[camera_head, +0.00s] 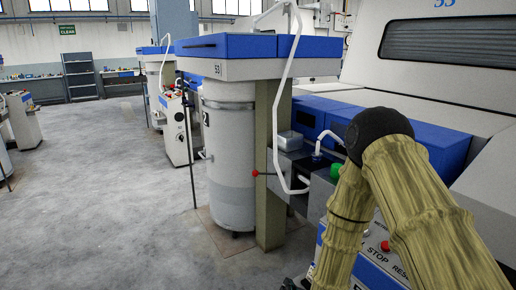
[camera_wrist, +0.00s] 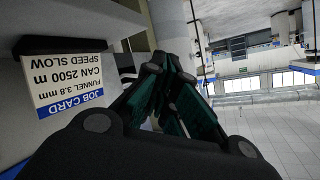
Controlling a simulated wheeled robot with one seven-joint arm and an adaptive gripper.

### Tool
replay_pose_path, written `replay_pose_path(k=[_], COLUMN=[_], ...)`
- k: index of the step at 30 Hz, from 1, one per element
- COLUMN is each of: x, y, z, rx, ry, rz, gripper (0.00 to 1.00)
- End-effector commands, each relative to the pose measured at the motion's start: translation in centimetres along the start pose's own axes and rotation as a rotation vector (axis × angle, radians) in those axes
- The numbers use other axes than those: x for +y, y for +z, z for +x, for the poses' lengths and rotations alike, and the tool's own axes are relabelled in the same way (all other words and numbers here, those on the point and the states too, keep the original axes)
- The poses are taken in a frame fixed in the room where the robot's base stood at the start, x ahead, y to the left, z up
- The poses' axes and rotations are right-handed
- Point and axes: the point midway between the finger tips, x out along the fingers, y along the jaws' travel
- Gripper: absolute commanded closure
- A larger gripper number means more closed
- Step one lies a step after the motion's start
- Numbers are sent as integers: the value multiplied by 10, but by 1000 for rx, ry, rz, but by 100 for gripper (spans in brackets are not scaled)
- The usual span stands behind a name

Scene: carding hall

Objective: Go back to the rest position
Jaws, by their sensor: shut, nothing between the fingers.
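My gripper (camera_wrist: 172,68) fills the lower middle of the wrist view. Its dark fingers with green pads come together and hold nothing. A job card (camera_wrist: 65,82) with a blue header shows upside down at the left of that view, beside the fingers and apart from them. In the head view my arm, in a tan cover, is bent at a dark elbow on the right and reaches down. The end of the arm is mostly hidden below the lower edge there.
A blue-topped machine (camera_head: 250,46) stands over a white can (camera_head: 230,160) left of my arm. A white machine with a blue panel (camera_head: 345,113) is close behind my arm. A red stop button (camera_head: 385,246) is near the forearm. The grey floor (camera_head: 100,200) at left is clear.

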Motion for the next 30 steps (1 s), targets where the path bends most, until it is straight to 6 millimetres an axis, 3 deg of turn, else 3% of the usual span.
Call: replay_pose_path(k=[1,3,11,18,24,30], x=[25,50,141,217,266,292], y=[33,67,188,289,355,390], z=[-1,-8,-45,-99,-152,-187], rx=[-48,-115,-376,-628,-825,-946], ry=[30,69,200,304,370,405], rz=[-16,-40,-125,-192,-233,-253], gripper=[100,100,100,100,100,100])
